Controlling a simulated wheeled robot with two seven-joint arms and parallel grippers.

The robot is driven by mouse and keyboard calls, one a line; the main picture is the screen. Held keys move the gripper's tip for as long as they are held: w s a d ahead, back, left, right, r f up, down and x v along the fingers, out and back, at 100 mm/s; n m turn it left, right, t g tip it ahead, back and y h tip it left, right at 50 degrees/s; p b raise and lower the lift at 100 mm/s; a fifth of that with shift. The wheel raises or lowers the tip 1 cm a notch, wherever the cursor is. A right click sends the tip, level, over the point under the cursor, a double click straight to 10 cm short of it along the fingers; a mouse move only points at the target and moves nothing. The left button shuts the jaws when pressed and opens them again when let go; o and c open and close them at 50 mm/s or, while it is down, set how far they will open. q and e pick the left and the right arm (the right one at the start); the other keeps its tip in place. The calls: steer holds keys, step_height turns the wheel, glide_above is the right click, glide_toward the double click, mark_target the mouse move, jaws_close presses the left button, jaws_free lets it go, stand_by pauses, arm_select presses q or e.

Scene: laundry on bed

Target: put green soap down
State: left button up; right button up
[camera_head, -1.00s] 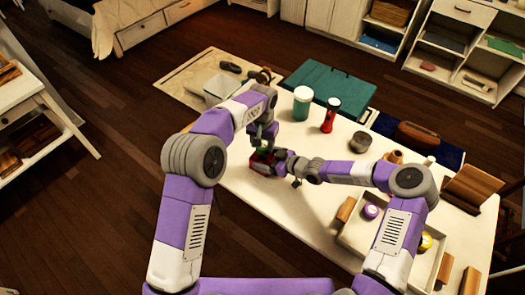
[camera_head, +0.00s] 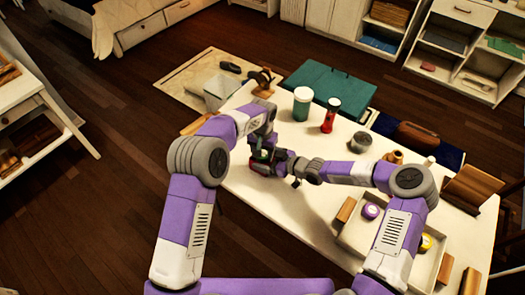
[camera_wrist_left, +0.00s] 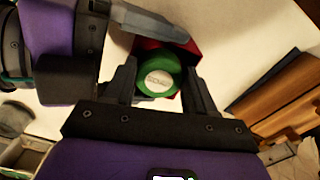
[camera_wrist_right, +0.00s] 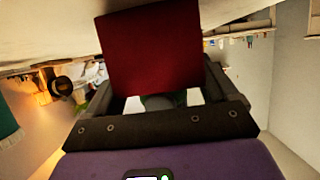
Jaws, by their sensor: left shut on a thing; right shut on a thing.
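The green soap (camera_wrist_left: 160,76) is a round green piece with a pale label on its face. In the left wrist view it sits between the fingers of my left gripper (camera_wrist_left: 158,88), which is shut on it. A red box (camera_wrist_right: 150,48) is held by my right gripper (camera_wrist_right: 160,90), which is shut on it. The red box also shows right behind the soap in the left wrist view (camera_wrist_left: 182,46). In the head view my left gripper (camera_head: 264,150) and right gripper (camera_head: 282,162) meet above the white table (camera_head: 255,205). I cannot tell whether soap and box touch.
A white-and-green jar (camera_head: 302,104), a red flashlight (camera_head: 330,115) and a grey tin (camera_head: 361,141) stand beyond my grippers. A tray (camera_head: 349,234) with a purple-lidded tin (camera_head: 370,211) is at the right. The table's near left part is clear.

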arm_select(q)
steer(key=o, duration=0.8)
step_height(320, 180, up, 13)
steer(key=shift+r, duration=0.15)
arm_select(e)
steer(key=o, duration=0.8)
steer(key=shift+d, duration=0.1)
